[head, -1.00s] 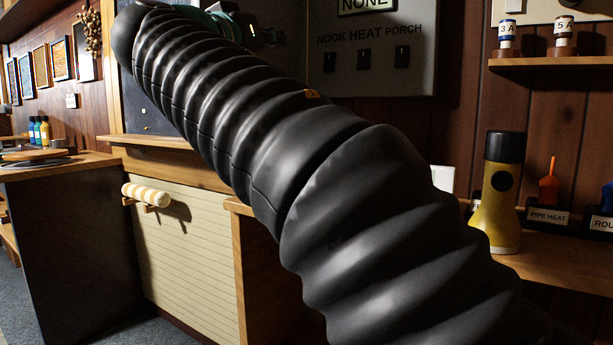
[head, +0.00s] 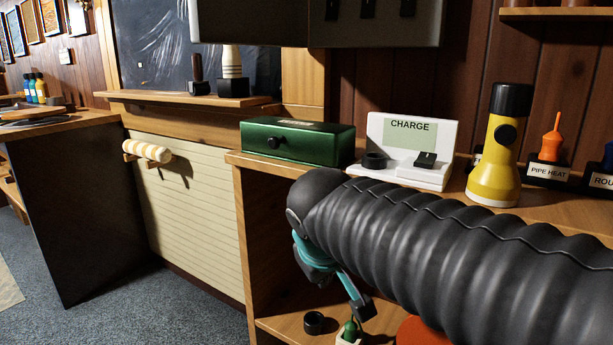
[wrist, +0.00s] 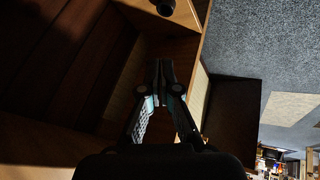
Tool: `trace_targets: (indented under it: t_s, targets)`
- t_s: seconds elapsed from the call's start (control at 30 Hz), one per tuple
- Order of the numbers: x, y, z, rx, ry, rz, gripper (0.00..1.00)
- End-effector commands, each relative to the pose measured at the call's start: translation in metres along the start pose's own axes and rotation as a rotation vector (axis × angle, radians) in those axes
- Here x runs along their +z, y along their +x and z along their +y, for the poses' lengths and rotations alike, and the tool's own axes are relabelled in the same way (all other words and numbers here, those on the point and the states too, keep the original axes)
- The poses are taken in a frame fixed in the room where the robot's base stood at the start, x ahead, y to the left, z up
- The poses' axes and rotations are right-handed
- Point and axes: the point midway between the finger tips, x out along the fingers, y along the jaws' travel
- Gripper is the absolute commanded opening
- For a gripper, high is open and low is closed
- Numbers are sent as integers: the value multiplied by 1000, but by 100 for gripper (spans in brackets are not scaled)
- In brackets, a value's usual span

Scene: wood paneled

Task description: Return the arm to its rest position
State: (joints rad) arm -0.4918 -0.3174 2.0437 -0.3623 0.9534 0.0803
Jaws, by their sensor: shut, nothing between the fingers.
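My gripper (head: 362,308) hangs below the end of my black ribbed arm, in front of the wooden counter, pointing down towards the lower shelf in the head view. In the wrist view my gripper (wrist: 163,62) has its two dark fingers together at the tips, with nothing between them. The arm comes in from the right edge of the head view and covers part of the counter front and shelf.
A green box (head: 297,142), a white charge stand (head: 412,150) and a yellow flashlight (head: 496,150) stand on the counter (head: 240,160). A black ring (head: 314,322) sits on the lower shelf (head: 280,328). A striped roll (head: 147,151) hangs on the left panel. The carpet (head: 170,300) at left is clear.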

Motion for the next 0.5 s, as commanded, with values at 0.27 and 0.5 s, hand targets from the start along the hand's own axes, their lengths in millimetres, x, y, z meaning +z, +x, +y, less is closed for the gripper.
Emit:
trace_targets:
  t_s: [0.27, 0.5]
  targets:
    - [155, 18, -13, -158, 333, -101, 0]
    - [204, 5, 7, -95, 515, -73, 0]
